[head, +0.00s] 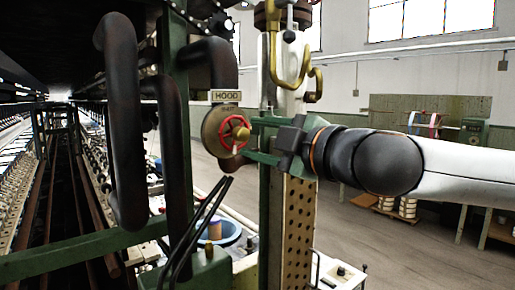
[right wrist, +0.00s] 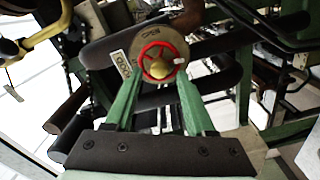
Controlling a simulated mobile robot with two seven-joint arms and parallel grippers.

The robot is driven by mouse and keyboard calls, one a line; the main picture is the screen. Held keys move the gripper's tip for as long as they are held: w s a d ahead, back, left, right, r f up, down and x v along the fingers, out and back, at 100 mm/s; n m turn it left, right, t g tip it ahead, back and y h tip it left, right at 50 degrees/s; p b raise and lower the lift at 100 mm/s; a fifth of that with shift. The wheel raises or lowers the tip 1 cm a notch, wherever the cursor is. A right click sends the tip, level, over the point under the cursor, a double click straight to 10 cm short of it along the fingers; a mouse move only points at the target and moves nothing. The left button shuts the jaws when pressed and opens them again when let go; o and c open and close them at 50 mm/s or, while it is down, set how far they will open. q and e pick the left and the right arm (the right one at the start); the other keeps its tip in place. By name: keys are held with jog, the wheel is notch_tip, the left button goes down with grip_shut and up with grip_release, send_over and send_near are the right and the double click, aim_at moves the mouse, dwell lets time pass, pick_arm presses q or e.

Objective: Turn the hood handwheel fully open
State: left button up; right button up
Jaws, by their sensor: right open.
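The hood handwheel (head: 236,133) is a small red wheel with a brass hub, mounted on a round plate under a sign reading HOOD (head: 226,96). A small white mark or knob sits at its rim. My right gripper (head: 250,140) comes in from the right, its green fingers open and pointing at the wheel. In the right wrist view the wheel (right wrist: 162,62) shows between and just beyond the two fingertips (right wrist: 160,84). I cannot tell whether a finger touches the rim. My left gripper is not in view.
Thick dark pipes (head: 125,120) stand left of the wheel. A green post (head: 270,220) and a perforated panel (head: 299,230) stand below my right gripper. Two thin dark rods (head: 205,220) rise below the wheel, near a blue basin (head: 228,236). The floor at right (head: 400,250) is open.

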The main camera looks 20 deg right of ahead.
aim_at(245, 135)
jog(key=shift+f+m+b, duration=0.25)
jog(key=shift+m+b, duration=0.1)
jog(key=shift+m, duration=0.35)
jog(key=m+b, duration=0.7)
jog(key=m, duration=0.3)
jog(key=shift+b, duration=0.35)
jog(key=shift+m+b, duration=0.3)
jog(key=shift+m, duration=0.2)
jog(key=shift+r+m, duration=0.15)
jog(key=shift+m, duration=0.15)
jog(key=shift+r, duration=0.1)
jog(key=shift+w, duration=0.1)
jog(key=shift+p+x, duration=0.35)
jog(key=shift+x, duration=0.75)
jog(key=shift+w+a, duration=0.15)
jog(key=shift+w, duration=0.15)
